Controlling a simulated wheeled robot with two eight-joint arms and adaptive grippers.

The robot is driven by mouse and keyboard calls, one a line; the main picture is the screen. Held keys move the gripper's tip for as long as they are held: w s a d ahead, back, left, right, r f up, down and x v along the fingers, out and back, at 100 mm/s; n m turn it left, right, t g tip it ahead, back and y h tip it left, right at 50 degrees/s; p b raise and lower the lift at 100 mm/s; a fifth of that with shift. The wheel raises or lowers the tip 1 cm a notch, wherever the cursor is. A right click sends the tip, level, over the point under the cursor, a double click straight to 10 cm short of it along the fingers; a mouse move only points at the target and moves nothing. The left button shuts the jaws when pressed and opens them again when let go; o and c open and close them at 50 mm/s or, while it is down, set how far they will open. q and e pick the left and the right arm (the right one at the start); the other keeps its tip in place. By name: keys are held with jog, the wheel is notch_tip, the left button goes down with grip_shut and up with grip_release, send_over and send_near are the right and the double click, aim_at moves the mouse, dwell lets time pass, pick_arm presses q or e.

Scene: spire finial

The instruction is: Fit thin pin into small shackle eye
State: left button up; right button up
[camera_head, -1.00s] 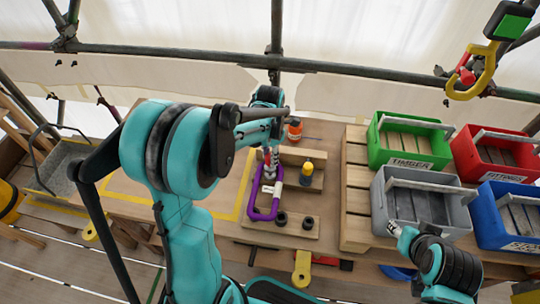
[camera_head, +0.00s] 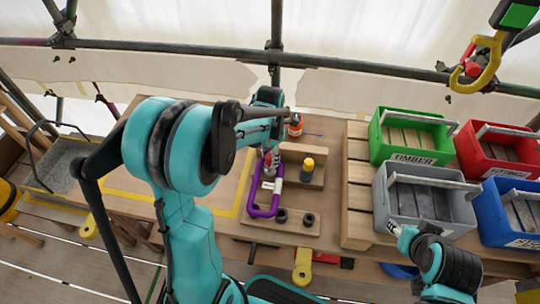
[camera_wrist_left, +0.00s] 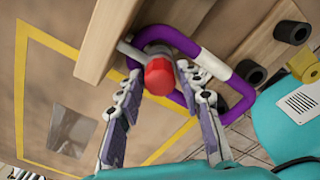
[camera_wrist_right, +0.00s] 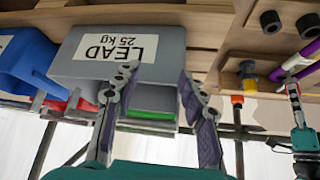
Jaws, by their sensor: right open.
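A purple shackle (camera_head: 262,212) with a white band lies at the wooden fixture on the bench; it also shows in the left wrist view (camera_wrist_left: 170,36). A pin with a red head (camera_wrist_left: 158,76) and a grey shaft stands at the shackle's end; how deep the shaft sits in the eye is hidden. My left gripper (camera_head: 270,163) is over it. In the left wrist view its fingers (camera_wrist_left: 160,78) are apart on both sides of the red head, with gaps showing. My right gripper (camera_wrist_right: 157,85) is open and empty, near the grey bin.
A grey bin (camera_wrist_right: 166,68) labelled LEAD stands at right, beside green (camera_head: 416,154), red and blue (camera_head: 497,222) bins. A yellow-and-dark pin (camera_head: 307,172) and an orange-and-black item (camera_head: 295,128) stand near the shackle. Two black rings (camera_head: 308,220) sit on the fixture board.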

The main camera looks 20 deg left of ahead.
pick_arm(q)
jog(key=shift+o, duration=0.4)
jog(key=shift+r, duration=0.1)
notch_tip(320, 180, up, 12)
dwell(0.7)
